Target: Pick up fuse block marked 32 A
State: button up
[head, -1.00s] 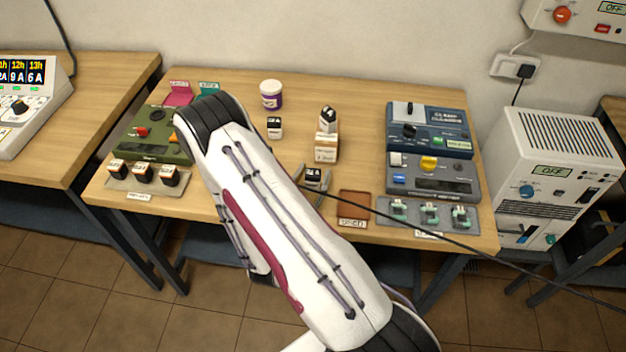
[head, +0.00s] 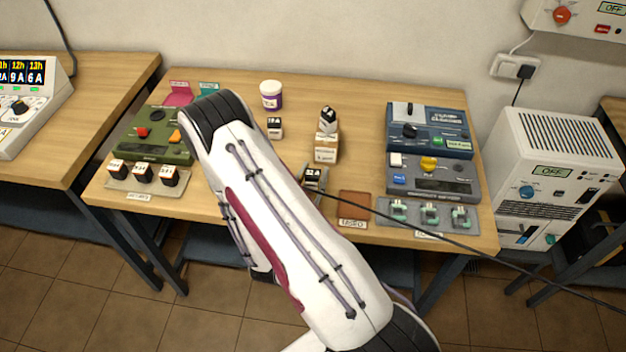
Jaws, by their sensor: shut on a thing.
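A small fuse block (head: 314,174) with a dark body and a pale label is near the front middle of the bench; its marking is too small to read surely. My gripper (head: 313,182) is around this block and shut on it, mostly hidden behind my white arm. I cannot tell whether the block is clear of the bench. Another fuse block (head: 275,128) stands farther back. A third (head: 328,120) sits on top of a wooden box (head: 326,147).
Several blocks stand in a grey holder (head: 141,188) at left, before a green device (head: 150,146). A brown tray (head: 354,205) lies right of my gripper. Blue and grey devices (head: 430,132) fill the right side. A white jar (head: 271,95) stands at the back.

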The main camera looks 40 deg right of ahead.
aim_at(313, 173)
jog(key=shift+r, duration=0.1)
jog(key=shift+r, duration=4.85)
